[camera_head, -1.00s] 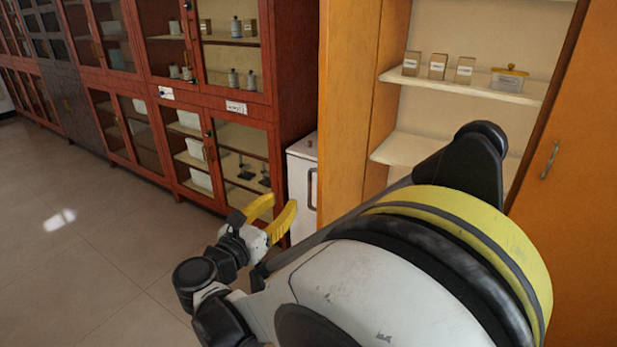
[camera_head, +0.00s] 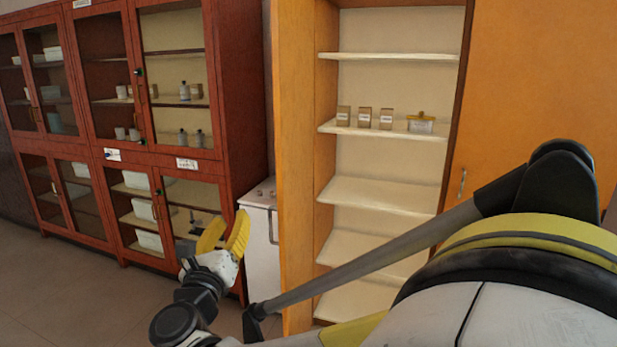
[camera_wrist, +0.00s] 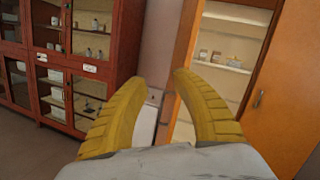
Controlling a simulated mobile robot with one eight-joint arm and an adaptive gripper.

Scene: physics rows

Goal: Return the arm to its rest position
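My gripper (camera_head: 224,236) has two yellow fingers and shows at the lower middle left of the head view, in front of the red cabinet and the white unit. In the wrist view my gripper (camera_wrist: 158,90) has its fingers spread apart with a clear gap between them. Nothing is held between them. My arm stretches from the lower right of the head view to the lower left. The gripper touches nothing that I can see.
A red glass-door cabinet (camera_head: 228,100) stands at the left. A white unit (camera_head: 260,250) stands beside an open orange cupboard (camera_head: 293,150). Its shelf (camera_head: 360,131) bears small boxes (camera_head: 364,117) and a yellow-topped container (camera_head: 421,123). Bare floor (camera_head: 50,290) lies at lower left.

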